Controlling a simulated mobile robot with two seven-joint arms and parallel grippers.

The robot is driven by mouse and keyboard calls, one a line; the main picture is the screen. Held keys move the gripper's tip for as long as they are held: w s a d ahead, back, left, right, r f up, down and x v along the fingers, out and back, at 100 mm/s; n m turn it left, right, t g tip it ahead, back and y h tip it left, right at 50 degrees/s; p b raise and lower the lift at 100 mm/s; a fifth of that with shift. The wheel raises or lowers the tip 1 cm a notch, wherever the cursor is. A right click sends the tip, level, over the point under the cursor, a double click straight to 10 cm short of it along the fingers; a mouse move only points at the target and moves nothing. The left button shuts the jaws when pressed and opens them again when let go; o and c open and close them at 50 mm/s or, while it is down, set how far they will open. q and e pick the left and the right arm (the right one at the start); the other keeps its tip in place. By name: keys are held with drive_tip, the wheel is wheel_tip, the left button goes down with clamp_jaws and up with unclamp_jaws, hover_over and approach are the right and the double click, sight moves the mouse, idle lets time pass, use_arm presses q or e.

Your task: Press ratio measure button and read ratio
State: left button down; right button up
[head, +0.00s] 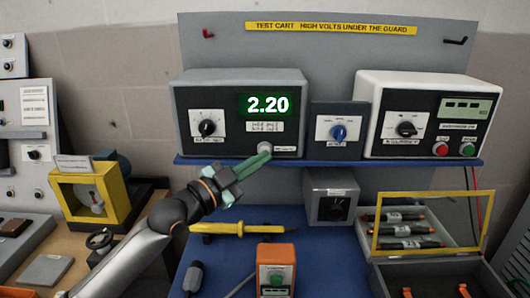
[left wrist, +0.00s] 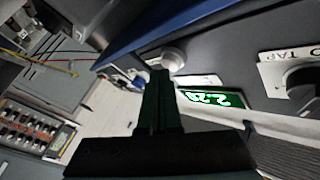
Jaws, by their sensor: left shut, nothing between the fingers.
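The grey ratio meter (head: 187,108) stands on the blue shelf at the left, with a dial knob (head: 207,127) on its face. Its lit green display (head: 268,105) reads 2.20; the display also shows upside down in the left wrist view (left wrist: 205,97). A pale round button (head: 265,147) sits low on its face, and it shows in the left wrist view too (left wrist: 173,59). My left gripper (head: 261,160) is shut and empty, its fingertips at the button's lower edge. In the left wrist view the fingertips (left wrist: 160,73) overlap the button; I cannot tell whether they press it.
A small box with a blue knob (head: 338,132) and a white unit with red and green buttons (head: 424,112) share the shelf (head: 330,163). Below lie a yellow tool (head: 238,229), an orange box (head: 276,258) and a yellow-framed guard (head: 416,198) over dark cylinders.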

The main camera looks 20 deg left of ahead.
use_arm(q)
drive_tip(key=shift+w, duration=0.2)
idle(0.4)
drive_tip(key=shift+s+d+p, duration=0.2)
drive_tip(key=shift+s+p, duration=0.25)
drive_tip(key=shift+s, duration=0.4)
drive_tip(key=s, duration=0.2)
drive_tip(key=s+d+p, duration=0.1)
drive_tip(key=s+p, duration=0.1)
drive_tip(key=s, duration=0.1)
drive_tip(key=shift+s+d, duration=0.3)
drive_tip(key=shift+s, duration=0.05)
